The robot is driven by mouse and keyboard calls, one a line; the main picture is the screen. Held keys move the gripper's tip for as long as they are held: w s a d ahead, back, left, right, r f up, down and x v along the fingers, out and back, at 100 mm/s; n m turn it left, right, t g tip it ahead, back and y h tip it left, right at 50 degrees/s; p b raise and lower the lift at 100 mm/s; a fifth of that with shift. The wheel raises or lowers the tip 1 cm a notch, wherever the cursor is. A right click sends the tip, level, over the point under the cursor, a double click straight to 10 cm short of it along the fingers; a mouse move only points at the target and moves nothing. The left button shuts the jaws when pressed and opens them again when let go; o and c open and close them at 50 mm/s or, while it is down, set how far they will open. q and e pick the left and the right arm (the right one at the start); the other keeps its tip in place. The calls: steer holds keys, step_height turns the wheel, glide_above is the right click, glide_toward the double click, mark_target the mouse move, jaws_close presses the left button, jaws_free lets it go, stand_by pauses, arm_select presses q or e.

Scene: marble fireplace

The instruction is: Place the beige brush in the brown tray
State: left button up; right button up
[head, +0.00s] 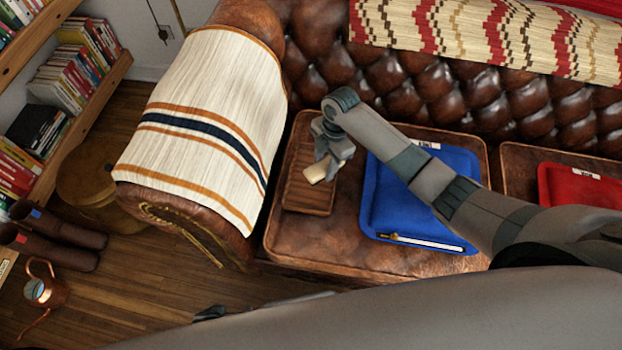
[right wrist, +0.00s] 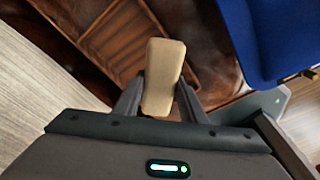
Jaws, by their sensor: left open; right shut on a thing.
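The beige brush (head: 316,172) is a pale block held in my right gripper (head: 325,158). In the right wrist view the brush (right wrist: 162,75) stands between the two fingers, which are shut on it. The brown tray (head: 308,202) is a ribbed wooden tray on the left seat cushion of the leather sofa. The brush is over the tray in the head view; the gap between them is hard to judge. The tray (right wrist: 112,38) also shows behind the brush in the right wrist view. My left gripper (head: 210,313) is low in the head view, partly hidden, open and away from the tray.
A blue tray (head: 375,205) lies right of the brown tray, with a thin brush (head: 425,241) at its front edge. A red tray (head: 570,187) lies further right. The sofa arm with a striped blanket (head: 200,120) rises at the left.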

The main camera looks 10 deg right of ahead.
mark_target(313, 168)
steer(key=a+f, duration=0.1)
steer(key=a, duration=0.1)
steer(key=a+f, duration=0.1)
steer(key=shift+s+a+f, duration=0.15)
steer(key=shift+s+a, duration=0.05)
steer(key=shift+a, duration=0.2)
steer(key=shift+a+f, duration=0.15)
steer(key=shift+a, duration=0.05)
arm_select(q)
steer(key=shift+d, duration=0.25)
steer(key=shift+d, duration=0.1)
arm_select(e)
steer(key=shift+f, duration=2.1)
steer(key=o, duration=1)
arm_select(q)
steer(key=shift+s+a, duration=0.1)
steer(key=shift+a, duration=0.4)
arm_select(e)
steer(key=shift+o, duration=0.2)
